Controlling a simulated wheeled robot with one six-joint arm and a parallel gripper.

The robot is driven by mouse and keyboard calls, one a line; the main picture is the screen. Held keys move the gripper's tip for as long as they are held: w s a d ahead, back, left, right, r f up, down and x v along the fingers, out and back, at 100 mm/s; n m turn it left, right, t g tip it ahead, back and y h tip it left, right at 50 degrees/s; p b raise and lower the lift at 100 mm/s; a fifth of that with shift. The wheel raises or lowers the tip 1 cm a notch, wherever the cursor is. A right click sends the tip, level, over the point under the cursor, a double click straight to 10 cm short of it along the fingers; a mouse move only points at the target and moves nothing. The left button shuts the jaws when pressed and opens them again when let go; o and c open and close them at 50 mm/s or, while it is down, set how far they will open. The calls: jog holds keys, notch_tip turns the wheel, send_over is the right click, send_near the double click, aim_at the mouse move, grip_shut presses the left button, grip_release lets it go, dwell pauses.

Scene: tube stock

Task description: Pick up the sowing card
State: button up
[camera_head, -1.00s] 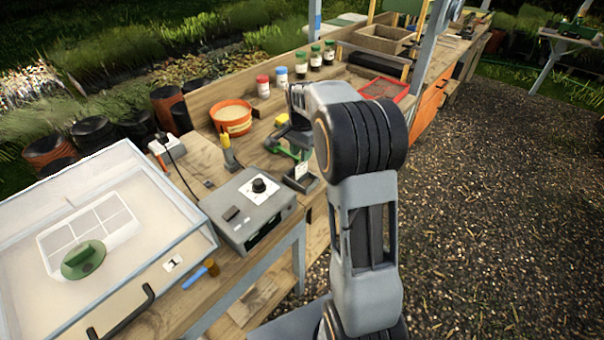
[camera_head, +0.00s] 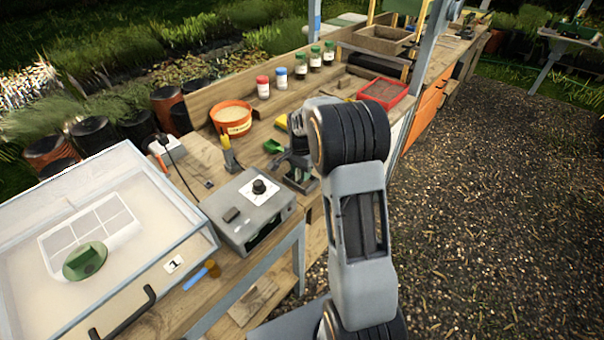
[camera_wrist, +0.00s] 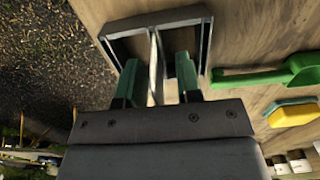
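The sowing card (camera_wrist: 156,68) is a thin white card seen nearly edge-on in the wrist view. It stands in a dark, open-topped holder (camera_wrist: 160,20) on the wooden bench. My gripper (camera_wrist: 158,84) is open, with one green-padded finger on each side of the card and a small gap visible on both sides. In the head view my gripper (camera_head: 296,160) is low over the holder (camera_head: 306,186), and I cannot make out the card there.
A green scoop (camera_head: 273,146) and a yellow item (camera_head: 281,121) lie beside the holder. A grey box with a black knob (camera_head: 246,212) stands close to its left. An orange tub (camera_head: 232,122) is behind. The bench edge is near, with gravel (camera_head: 470,200) beyond.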

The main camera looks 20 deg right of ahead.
jog(key=shift+c, duration=0.2)
grip_shut()
jog(key=shift+r, duration=0.15)
